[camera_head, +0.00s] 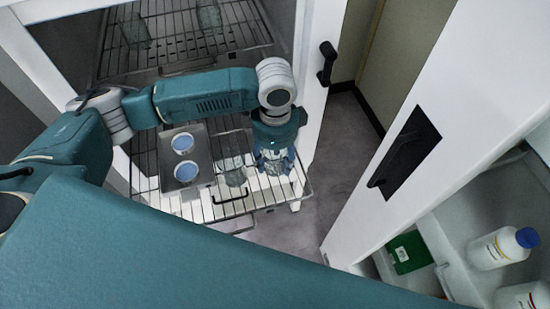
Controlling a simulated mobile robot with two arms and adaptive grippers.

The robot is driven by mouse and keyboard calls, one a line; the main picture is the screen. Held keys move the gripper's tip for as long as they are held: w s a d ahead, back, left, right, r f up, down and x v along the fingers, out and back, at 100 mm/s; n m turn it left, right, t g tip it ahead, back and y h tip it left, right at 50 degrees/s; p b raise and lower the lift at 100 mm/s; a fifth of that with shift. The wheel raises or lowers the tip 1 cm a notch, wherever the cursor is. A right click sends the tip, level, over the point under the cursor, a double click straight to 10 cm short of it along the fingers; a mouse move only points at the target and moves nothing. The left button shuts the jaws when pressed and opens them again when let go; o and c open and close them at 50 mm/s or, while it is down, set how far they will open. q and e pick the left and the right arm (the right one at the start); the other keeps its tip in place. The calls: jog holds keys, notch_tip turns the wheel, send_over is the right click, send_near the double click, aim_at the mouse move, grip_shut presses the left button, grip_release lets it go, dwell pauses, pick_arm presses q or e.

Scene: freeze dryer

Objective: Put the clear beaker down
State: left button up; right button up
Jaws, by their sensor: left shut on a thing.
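My left gripper (274,153) points down over the right part of the pulled-out lower wire rack (237,207). It is shut on a clear beaker (273,168), which shows faintly between and below the fingers. The gripper hides much of the beaker, and I cannot tell whether its base touches the rack. Another clear glass vessel (234,174) stands on the rack just left of the gripper. My right gripper is not in view.
A metal tray (201,141) with two blue-filled round dishes lies left on the rack. Clear glassware (135,32) stands on the upper rack (170,68). An open white door (455,85) is at right, beside shelves with bottles (498,248). Bare floor lies between.

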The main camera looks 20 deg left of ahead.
pick_arm(q)
jog(key=shift+f, duration=0.1)
jog(key=o, duration=1.2)
notch_tip(320, 180, up, 12)
jog(key=shift+r+b, duration=0.15)
jog(key=shift+b, duration=0.85)
